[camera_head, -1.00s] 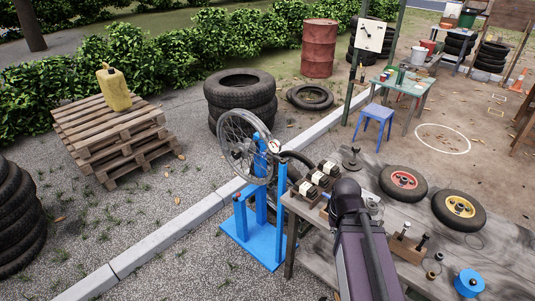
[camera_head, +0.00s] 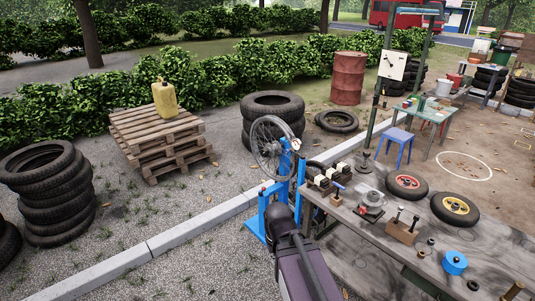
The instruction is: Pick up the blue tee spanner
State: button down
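A small blue-topped tool (camera_head: 338,187), which looks like the blue tee spanner, stands at the left part of the grey workbench (camera_head: 345,235). It is close to the front of a dark rack with pale blocks, and its lower end is hard to make out. A wooden block (camera_head: 400,232) to its right holds two dark-handled upright tools. My dark arm link rises from the bottom edge, left of the bench, and its rounded joint lies left of the blue-topped tool. My gripper is not visible.
The blue wheel stand (camera_head: 277,215) with a spoked wheel (camera_head: 270,150) stands close beyond my arm.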

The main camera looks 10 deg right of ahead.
aim_at(339, 186)
jog(key=z, duration=0.05)
jog(key=k, duration=0.3)
jog(key=u, duration=0.45)
jog(key=i, duration=1.95)
jog(key=z, duration=0.95)
jog(key=i, duration=1)
jog(key=z, duration=0.55)
